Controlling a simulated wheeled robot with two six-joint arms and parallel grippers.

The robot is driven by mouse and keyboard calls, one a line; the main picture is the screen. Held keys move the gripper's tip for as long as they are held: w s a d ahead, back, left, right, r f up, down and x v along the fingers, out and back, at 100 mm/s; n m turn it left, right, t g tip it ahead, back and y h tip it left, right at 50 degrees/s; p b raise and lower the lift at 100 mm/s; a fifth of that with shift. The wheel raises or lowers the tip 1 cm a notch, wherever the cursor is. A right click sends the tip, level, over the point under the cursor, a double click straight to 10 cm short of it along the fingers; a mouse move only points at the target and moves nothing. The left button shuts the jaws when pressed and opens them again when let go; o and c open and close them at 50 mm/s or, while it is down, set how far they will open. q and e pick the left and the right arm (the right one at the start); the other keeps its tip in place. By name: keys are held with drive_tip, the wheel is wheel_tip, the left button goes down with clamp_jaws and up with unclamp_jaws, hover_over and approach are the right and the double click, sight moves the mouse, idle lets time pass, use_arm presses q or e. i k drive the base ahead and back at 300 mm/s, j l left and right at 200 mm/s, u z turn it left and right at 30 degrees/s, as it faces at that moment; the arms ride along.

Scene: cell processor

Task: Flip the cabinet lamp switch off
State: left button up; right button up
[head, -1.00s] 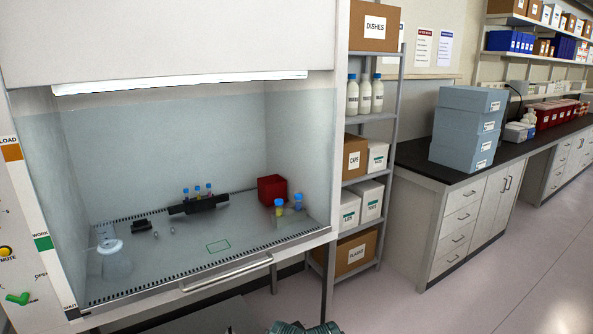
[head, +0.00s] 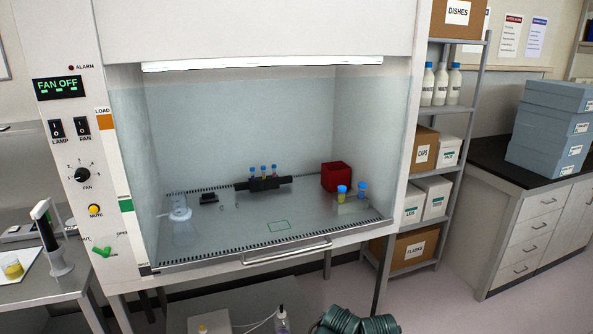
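The lamp switch (head: 56,128) is a black rocker labelled LAMP on the cabinet's left front panel. Its exact rocker position is too small to tell. A matching FAN switch (head: 82,126) sits just to its right. The cabinet lamp (head: 235,64) is a bright white strip under the cabinet's upper front and looks lit. The cabinet (head: 260,28) is white with a glass front over its work area. Neither of my grippers shows in the head view.
A display (head: 58,87) reads FAN OFF above the switches. A fan knob (head: 83,174) and yellow mute button (head: 95,210) sit below. A side table (head: 40,290) with a pipette stand (head: 52,245) is at left. A low cart (head: 235,310) stands under the cabinet front.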

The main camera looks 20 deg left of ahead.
sight(56, 131)
drive_tip(key=i+u, duration=0.1)
drive_tip(key=u, duration=0.55)
drive_tip(key=k+u, duration=0.1)
drive_tip(key=u, duration=1.1)
drive_tip(key=i+j+u, duration=0.15)
drive_tip(key=i+u, duration=0.15)
drive_tip(key=i+j+z, duration=0.25)
drive_tip(key=z, duration=0.2)
